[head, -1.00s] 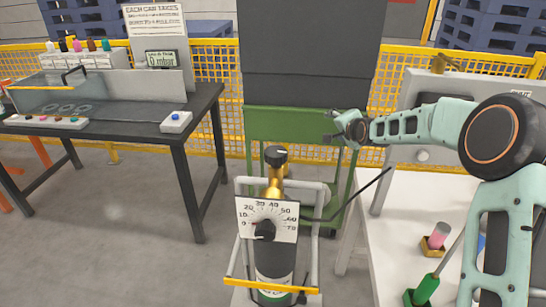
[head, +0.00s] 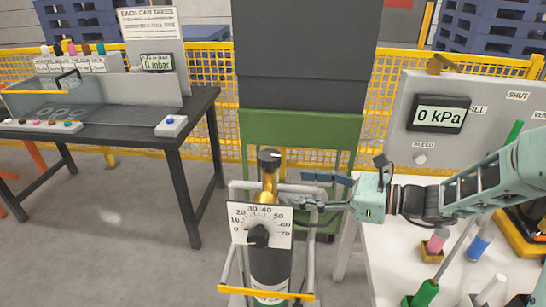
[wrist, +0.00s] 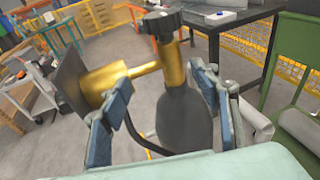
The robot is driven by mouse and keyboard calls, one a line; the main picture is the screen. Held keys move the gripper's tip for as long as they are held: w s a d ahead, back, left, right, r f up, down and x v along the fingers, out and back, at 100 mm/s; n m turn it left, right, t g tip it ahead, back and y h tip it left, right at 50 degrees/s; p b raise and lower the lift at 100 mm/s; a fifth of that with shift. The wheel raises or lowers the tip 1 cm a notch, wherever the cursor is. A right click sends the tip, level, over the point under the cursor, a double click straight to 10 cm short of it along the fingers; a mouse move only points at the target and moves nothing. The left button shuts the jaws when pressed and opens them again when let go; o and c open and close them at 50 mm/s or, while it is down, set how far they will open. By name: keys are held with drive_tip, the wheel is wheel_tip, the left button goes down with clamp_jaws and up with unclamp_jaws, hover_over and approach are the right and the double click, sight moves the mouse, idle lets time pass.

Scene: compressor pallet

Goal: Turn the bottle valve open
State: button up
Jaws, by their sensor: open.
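The gas bottle (head: 268,268) stands upright in a grey frame with a yellow bar. On its top is a brass valve (head: 269,183) with a black knob (head: 268,157). My gripper (head: 312,188) is open and empty, just right of the brass valve and slightly lower than the knob. In the wrist view the knob (wrist: 162,24) shows beyond and above the two blue-padded fingers (wrist: 163,95), with the brass regulator body (wrist: 105,82) to the left. The bottle's dark shoulder (wrist: 183,120) shows between the fingers; whether anything touches is unclear.
A dial plate (head: 260,224) with a black pointer knob fronts the bottle. A white table (head: 385,270) with a 0 kPa panel (head: 440,120) stands right. A black bench (head: 200,108) is left, a green cabinet (head: 300,130) behind. Floor between bench and bottle is clear.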

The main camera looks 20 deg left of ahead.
drive_tip(key=m+t+y, duration=0.1)
drive_tip(key=y, duration=0.1)
approach(269, 155)
drive_tip(key=a, duration=0.6)
drive_tip(key=a+f, duration=0.1)
drive_tip(key=a, duration=0.3)
drive_tip(key=shift+w+a, duration=0.1)
drive_tip(key=shift+w, duration=0.3)
drive_tip(key=shift+c, duration=0.3)
drive_tip(key=c, duration=1.1)
drive_tip(key=shift+c, duration=0.2)
drive_tip(key=shift+r, duration=0.1)
drive_tip(key=n+g+p, duration=0.2)
drive_tip(key=g, duration=0.2)
drive_tip(key=shift+w+r+n+p, duration=0.1)
drive_tip(key=shift+n+p, duration=0.2)
drive_tip(key=shift+p, duration=0.1)
drive_tip(key=shift+n+g+h+p, duration=0.6)
drive_tip(key=shift+n+g, duration=0.45)
drive_tip(key=shift+g, duration=0.5)
drive_tip(key=shift+n+g+h+p, duration=0.45)
drive_tip(key=shift+n+g+h, duration=0.25)
drive_tip(key=shift+n+g, duration=0.6)
drive_tip(key=shift+g, duration=0.65)
